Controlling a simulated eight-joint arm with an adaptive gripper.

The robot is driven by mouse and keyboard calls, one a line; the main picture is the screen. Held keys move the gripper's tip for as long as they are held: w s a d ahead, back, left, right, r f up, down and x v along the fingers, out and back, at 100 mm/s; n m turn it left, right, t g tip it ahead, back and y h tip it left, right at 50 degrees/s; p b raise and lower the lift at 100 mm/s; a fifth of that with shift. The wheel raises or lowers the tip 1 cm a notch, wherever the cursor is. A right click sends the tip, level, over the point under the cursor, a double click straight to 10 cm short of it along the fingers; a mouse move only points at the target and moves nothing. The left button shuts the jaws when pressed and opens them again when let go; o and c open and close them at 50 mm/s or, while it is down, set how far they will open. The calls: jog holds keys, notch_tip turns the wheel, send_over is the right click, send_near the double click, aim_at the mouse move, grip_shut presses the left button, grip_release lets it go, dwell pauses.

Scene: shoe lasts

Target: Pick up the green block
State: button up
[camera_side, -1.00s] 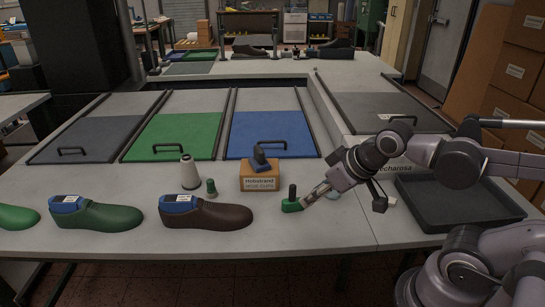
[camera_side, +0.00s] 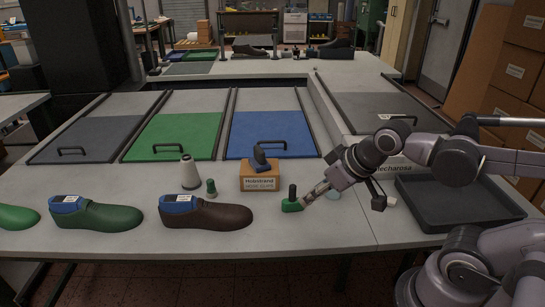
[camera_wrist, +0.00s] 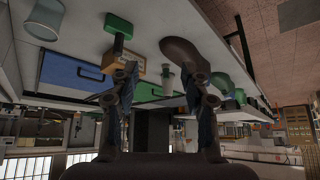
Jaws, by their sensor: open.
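The block appears beyond the left finger, not between the fingers.
A cardboard box (camera_side: 259,183) with a blue object on top stands left of the block. A dark tray (camera_side: 482,222) lies right. The table front is clear.

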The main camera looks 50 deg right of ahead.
jog(key=w+d+m+g, duration=0.1)
jog(key=w+d+m, duration=0.15)
jog(key=w, duration=0.25)
jog(key=g+h, duration=0.1)
jog(key=g, duration=0.1)
send_near(294, 186)
jog(key=shift+m, duration=0.35)
jog(key=shift+w+a+x, duration=0.1)
jog(key=shift+x, duration=1.35)
jog(key=shift+w+a+x, duration=0.1)
jog(key=shift+a+x, duration=0.05)
jog(key=shift+x, duration=1.3)
jog(key=shift+s+d+x, duration=0.1)
jog(key=shift+s+x, duration=0.05)
jog(key=shift+x, duration=0.7)
jog(key=shift+s+d+x, duration=0.1)
jog(key=shift+d+x, duration=0.05)
jog(key=shift+x, duration=1.75)
grip_shut()
